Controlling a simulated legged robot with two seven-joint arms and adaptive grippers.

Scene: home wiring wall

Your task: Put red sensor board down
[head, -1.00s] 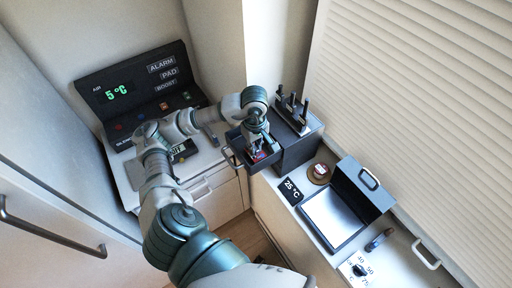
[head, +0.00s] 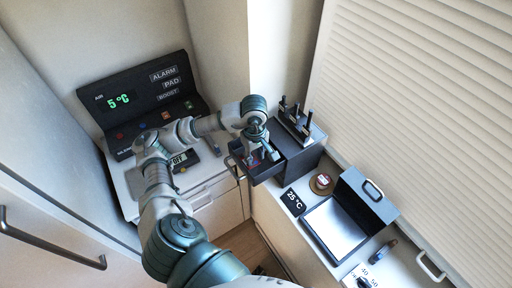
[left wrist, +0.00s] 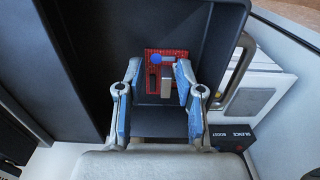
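The red sensor board (left wrist: 179,76) has a blue round part, a grey metal block and a dark slot on it. In the left wrist view it lies just beyond my left fingertips, over the dark interior of an open drawer (left wrist: 215,40). My left gripper (left wrist: 158,72) has its blue-padded fingers spread apart, with a gap beside the board on the left. The right finger overlaps the board's edge in the picture. In the head view my left gripper (head: 262,153) reaches into the drawer (head: 268,174) and mostly hides the board. My right gripper is not in view.
A dark rack with upright black pieces (head: 295,118) stands behind the drawer. A control panel (head: 145,100) reads 5 °C at the left.

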